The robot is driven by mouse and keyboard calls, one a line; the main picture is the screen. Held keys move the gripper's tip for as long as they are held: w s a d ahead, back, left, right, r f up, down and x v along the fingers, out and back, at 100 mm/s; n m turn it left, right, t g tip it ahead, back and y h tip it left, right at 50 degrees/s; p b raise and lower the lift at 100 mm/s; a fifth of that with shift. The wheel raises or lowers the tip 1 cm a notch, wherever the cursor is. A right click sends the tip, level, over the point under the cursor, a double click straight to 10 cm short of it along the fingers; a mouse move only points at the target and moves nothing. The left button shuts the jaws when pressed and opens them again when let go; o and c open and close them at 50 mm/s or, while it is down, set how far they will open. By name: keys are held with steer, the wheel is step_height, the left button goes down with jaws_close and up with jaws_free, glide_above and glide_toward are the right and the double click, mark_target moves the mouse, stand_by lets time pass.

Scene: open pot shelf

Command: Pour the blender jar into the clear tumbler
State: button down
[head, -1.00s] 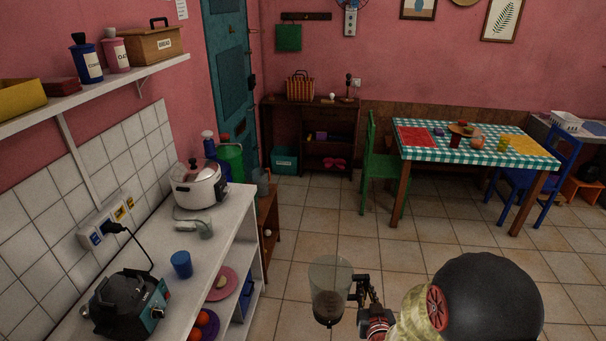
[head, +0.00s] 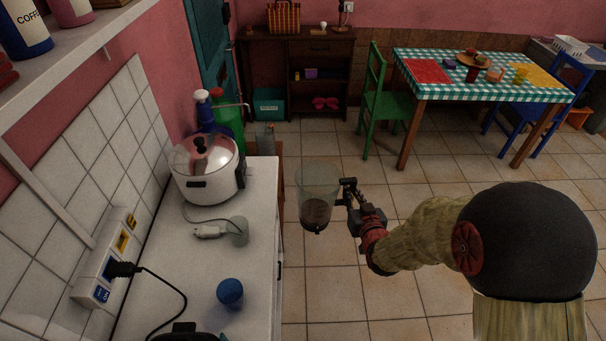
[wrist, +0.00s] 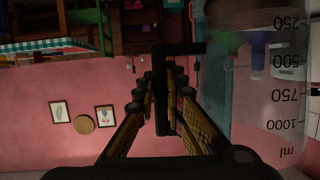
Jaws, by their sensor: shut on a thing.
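The blender jar (head: 317,183) is see-through, with dark contents at its bottom. It is upright in the air, just right of the counter's edge. My gripper (head: 348,192) is shut on the jar's right side, at its handle. In the wrist view the fingers (wrist: 165,92) close on a dark bar, and the jar (wrist: 270,95) fills the right side, its measuring marks upside down. A clear, greyish tumbler (head: 240,232) stands on the counter, left of and apart from the jar.
A power strip (head: 107,262) is on the tiled wall. Floor right of the counter is clear.

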mark_target(302, 170)
steer(key=a+r+n+y, duration=0.1)
steer(key=a+r, duration=0.1)
steer(key=a, duration=0.2)
steer(key=a+r+n+g+y+b, duration=0.1)
steer(key=a+r, duration=0.2)
steer(key=a, duration=0.1)
steer(key=a+r+n+y+b, duration=0.1)
steer(key=a+r, duration=0.1)
steer(key=a, duration=0.3)
steer(key=shift+s+a+r+y, duration=0.1)
steer(key=shift+s+r+y, duration=0.2)
steer(key=shift+r+y, duration=0.1)
steer(key=shift+s+a+r+n, duration=0.15)
steer(key=shift+a+r+n, duration=0.05)
steer(key=shift+a+n, duration=0.1)
steer(key=shift+s+a+r+n+h+b, duration=0.15)
steer(key=shift+r+n+h+b, duration=0.1)
steer(key=shift+r+n, duration=0.45)
steer(key=shift+a+r+n+h+b, duration=0.1)
steer(key=shift+r+n+h, duration=0.15)
steer(key=shift+r+n, duration=0.45)
steer(key=s+a+r+n+t+h+p, duration=0.2)
steer(key=s+a+r+n+t+p, duration=0.1)
steer(key=a+n+p, duration=0.5)
steer(key=shift+s+r+n+t+p, duration=0.3)
steer(key=shift+s+r+n+p, duration=0.2)
steer(key=shift+s+r+p, duration=0.3)
steer(key=shift+w, duration=0.1)
stand_by(1.2)
